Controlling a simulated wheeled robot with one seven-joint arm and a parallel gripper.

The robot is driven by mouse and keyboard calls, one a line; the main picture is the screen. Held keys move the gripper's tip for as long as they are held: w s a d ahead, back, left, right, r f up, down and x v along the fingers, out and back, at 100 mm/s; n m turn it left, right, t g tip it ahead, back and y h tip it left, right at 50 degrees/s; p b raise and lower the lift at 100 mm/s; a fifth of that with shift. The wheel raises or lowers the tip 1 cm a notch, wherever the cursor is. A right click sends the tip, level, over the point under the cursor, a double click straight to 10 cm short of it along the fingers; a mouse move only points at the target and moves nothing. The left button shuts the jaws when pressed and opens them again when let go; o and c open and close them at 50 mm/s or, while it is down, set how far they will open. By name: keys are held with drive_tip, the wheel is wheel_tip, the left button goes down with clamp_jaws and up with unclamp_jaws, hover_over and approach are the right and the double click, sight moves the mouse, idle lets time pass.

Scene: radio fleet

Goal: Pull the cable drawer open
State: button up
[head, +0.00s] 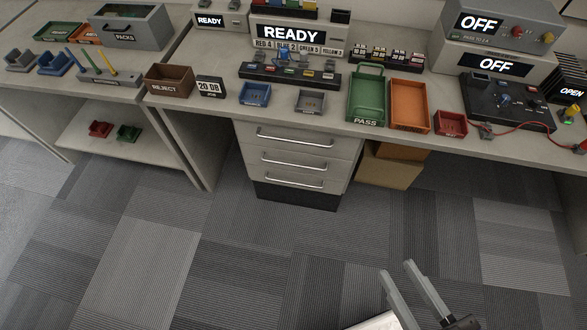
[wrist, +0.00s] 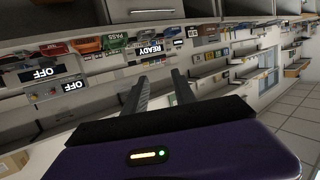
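A drawer unit (head: 300,160) stands under the bench, with three pale drawers, each with a silver bar handle, above a dark base. The top drawer (head: 312,146), middle drawer (head: 307,164) and bottom drawer (head: 292,187) all look shut. I cannot tell from any label which is the cable drawer. My gripper (head: 397,268) is at the lower right of the head view, in front of the bench and apart from the drawers. Its two fingers stand apart with nothing between them. The wrist view also shows my gripper (wrist: 157,88) open and empty, with the bench beyond it.
The bench top holds a brown reject box (head: 169,79), a green pass tray (head: 367,96), an orange tray (head: 410,104) and devices. A cardboard box (head: 388,170) sits right of the drawers. The carpet (head: 240,255) before the drawers is clear.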

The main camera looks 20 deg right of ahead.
drive_tip(key=w+a+f+m+t+b, duration=0.1)
drive_tip(key=w+f+m+t+b, duration=0.15)
drive_tip(key=w+f+b, duration=0.9)
drive_tip(key=w+a+f+m+t+b, duration=0.1)
drive_tip(key=w+f+m+t+b, duration=0.15)
drive_tip(key=w+f+b, duration=0.85)
drive_tip(key=w+f+m+h+b, duration=0.2)
drive_tip(key=w+f+m+b, duration=1.35)
drive_tip(key=f, duration=0.65)
drive_tip(key=w+r+n+b, duration=0.1)
drive_tip(key=w+r+n, duration=0.1)
drive_tip(key=w, duration=0.8)
drive_tip(key=shift+d+b, duration=0.15)
drive_tip(key=shift+b, duration=0.15)
clamp_jaws()
drive_tip(key=shift+f, duration=0.1)
